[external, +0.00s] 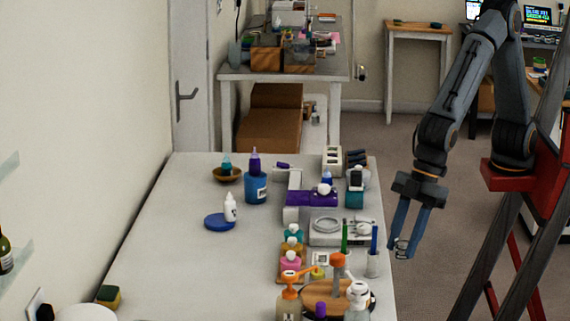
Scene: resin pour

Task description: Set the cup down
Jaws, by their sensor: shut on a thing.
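My gripper (402,250) points down in the external view, off the right edge of the white table (180,270), above the floor. Its two blue fingers are shut on a small, pale, see-through thing at their tips. It looks like a clear cup, but it is too small to make out well. I cannot tell its tilt or whether anything is in it.
Several bottles, a blue tub (256,188), a brown bowl (227,175) and a round wooden board (345,298) stand on the table. A glass with blue and green sticks (373,265) is near its right edge. The table's left front is mostly clear.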

